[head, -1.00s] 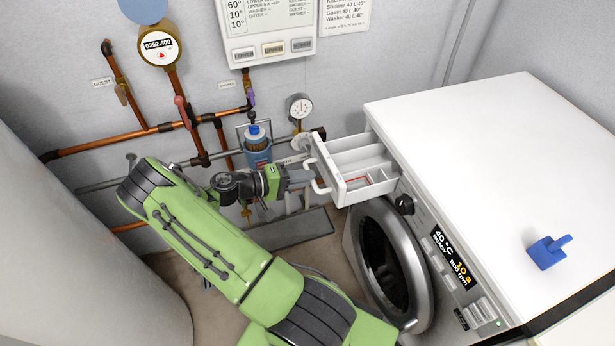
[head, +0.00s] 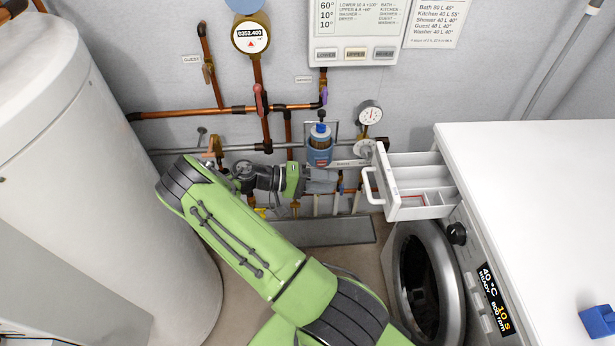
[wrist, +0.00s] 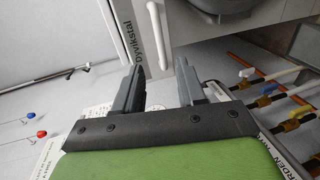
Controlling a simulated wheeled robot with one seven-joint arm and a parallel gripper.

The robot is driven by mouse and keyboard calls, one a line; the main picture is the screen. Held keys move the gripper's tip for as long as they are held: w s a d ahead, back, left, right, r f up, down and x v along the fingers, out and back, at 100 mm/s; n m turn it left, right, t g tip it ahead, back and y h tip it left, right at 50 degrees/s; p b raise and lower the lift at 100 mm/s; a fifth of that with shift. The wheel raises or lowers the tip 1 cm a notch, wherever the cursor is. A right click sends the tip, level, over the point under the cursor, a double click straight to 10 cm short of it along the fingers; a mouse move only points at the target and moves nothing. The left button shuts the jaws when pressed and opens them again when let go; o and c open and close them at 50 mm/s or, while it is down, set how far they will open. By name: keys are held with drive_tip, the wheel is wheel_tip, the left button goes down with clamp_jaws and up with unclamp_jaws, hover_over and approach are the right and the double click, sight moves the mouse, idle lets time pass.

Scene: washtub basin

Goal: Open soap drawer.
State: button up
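The white soap drawer (head: 410,214) stands pulled out of the washer's upper front, with its open compartments showing in the head view. Its pale loop handle (head: 371,187) is at the drawer's left end. My gripper (head: 336,181) is left of the handle, with a small gap between them. In the wrist view the two grey fingers of my gripper (wrist: 160,72) are spread apart with nothing between them. The handle (wrist: 157,34) lies beyond the fingertips, beside the drawer front (wrist: 136,40) with printed lettering.
The washing machine (head: 530,180) fills the right, its round door (head: 418,280) below the drawer. Copper pipes (head: 180,113), a blue filter (head: 319,150) and a gauge (head: 369,113) line the wall behind my arm. A white tank (head: 90,150) stands at left.

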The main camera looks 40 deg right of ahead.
drive_tip(key=v, duration=0.6)
drive_tip(key=shift+p, duration=0.35)
drive_tip(key=shift+w+r, duration=0.1)
drive_tip(key=s+a+r+n+t+y+p, duration=0.25)
drive_tip(key=a+r+t+y, duration=0.2)
drive_tip(key=r, duration=0.55)
drive_tip(key=s+a+r+n+t+y+p, duration=0.1)
drive_tip(key=a+r+t+y+p, duration=0.35)
drive_tip(key=r, duration=0.65)
drive_tip(key=s+a+r+n+t+y+p, duration=0.2)
drive_tip(key=s+a+r+t, duration=0.4)
drive_tip(key=s+a+r, duration=0.4)
drive_tip(key=a+r+n+p, duration=0.1)
drive_tip(key=a+n, duration=0.1)
drive_tip(key=shift+s+a+n+t+y+p, duration=0.3)
drive_tip(key=shift+s+n+t+y, duration=0.05)
drive_tip(key=shift+s+t+y, duration=0.05)
drive_tip(key=shift+d+r, duration=0.1)
drive_tip(key=shift+d, duration=0.05)
